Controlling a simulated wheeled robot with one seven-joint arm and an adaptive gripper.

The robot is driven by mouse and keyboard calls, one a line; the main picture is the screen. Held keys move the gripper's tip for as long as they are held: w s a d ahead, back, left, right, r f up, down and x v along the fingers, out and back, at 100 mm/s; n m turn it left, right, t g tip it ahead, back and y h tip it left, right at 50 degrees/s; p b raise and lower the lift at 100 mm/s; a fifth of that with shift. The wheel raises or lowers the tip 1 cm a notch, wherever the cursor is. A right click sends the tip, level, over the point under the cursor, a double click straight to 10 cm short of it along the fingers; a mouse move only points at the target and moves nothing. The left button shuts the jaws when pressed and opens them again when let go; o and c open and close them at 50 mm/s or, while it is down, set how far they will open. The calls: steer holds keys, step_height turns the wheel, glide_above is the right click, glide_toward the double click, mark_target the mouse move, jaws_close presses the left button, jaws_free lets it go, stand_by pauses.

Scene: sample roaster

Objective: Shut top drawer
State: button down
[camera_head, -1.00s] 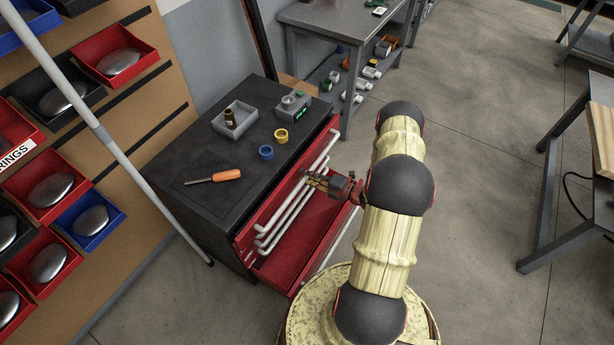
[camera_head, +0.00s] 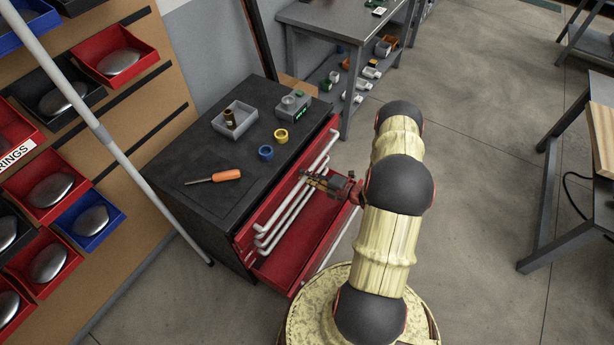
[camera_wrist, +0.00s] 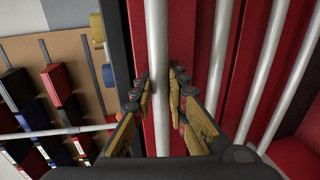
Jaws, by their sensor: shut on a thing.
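The black cabinet (camera_head: 180,207) has red drawer fronts with long pale bar handles. The top drawer (camera_head: 243,239) looks flush or nearly flush with the cabinet; I cannot tell whether a small gap is left. A lower drawer (camera_head: 290,262) stands well open, its red inside showing. My gripper (camera_head: 308,177) is at the drawer fronts, over the open lower drawer. In the wrist view, my gripper (camera_wrist: 158,88) has a finger on each side of the uppermost handle bar (camera_wrist: 156,35) and is shut on it. The contact itself is hard to see.
On the cabinet top are an orange-handled screwdriver (camera_head: 227,175), a blue ring (camera_head: 265,153), a yellow ring (camera_head: 281,135), a grey tray (camera_head: 218,126) and a grey device (camera_head: 290,107). A grey pole (camera_head: 130,156) leans at left. A grey workbench (camera_head: 335,22) stands behind.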

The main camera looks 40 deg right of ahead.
steer(key=x, duration=0.3)
steer(key=shift+w+a+r, duration=0.15)
steer(key=shift+w+r, duration=0.15)
steer(key=shift+w, duration=0.05)
steer(key=c, duration=1.8)
jaws_free()
steer(key=shift+w, duration=0.1)
steer(key=v, duration=1.2)
